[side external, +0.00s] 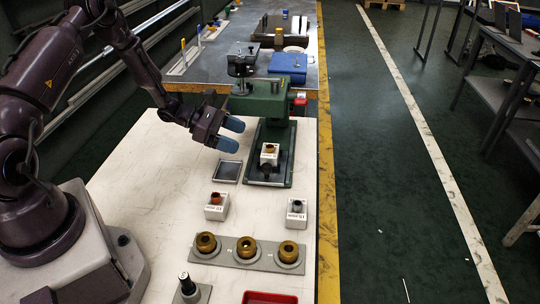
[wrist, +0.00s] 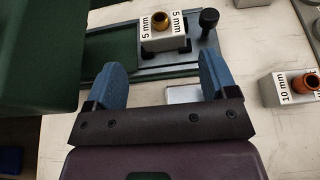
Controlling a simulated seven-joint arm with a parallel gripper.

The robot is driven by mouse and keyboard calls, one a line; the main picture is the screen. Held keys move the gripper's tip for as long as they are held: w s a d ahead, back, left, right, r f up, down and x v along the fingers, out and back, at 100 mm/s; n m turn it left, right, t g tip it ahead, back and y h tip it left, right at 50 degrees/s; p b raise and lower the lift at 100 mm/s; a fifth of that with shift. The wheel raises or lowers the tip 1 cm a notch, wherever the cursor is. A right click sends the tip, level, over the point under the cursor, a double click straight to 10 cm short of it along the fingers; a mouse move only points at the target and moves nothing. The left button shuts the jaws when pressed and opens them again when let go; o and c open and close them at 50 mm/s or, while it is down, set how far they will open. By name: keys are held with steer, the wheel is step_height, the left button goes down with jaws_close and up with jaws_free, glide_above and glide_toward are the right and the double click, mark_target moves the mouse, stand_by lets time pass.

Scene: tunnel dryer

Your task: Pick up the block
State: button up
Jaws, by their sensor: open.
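A white block labelled "5 mm" with a brass-coloured ring-like piece on top (wrist: 161,34) sits on the bed of the green press. It also shows in the side external view (side external: 269,156), below the press head. My gripper (side external: 231,134) is open and empty, left of the press and apart from the block. In the wrist view, the two blue fingers (wrist: 165,76) stand wide apart, with the block beyond their tips. A second white block, labelled "10 mm" (wrist: 285,91), is at the right edge there. The task does not say which block is meant.
The green press (side external: 265,103) stands behind the block. Two other white blocks (side external: 215,209) (side external: 296,214) stand on the white table. A small dark-topped tray (side external: 228,171) lies beside the press. Several brass rings fill a grey holder (side external: 226,251). A red tray (side external: 269,298) is in front.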

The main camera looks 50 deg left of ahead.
mark_target(266, 149)
steer(key=x, duration=0.9)
steer(key=shift+d+f, duration=0.15)
steer(key=shift+f, duration=0.05)
steer(key=shift+c, duration=0.3)
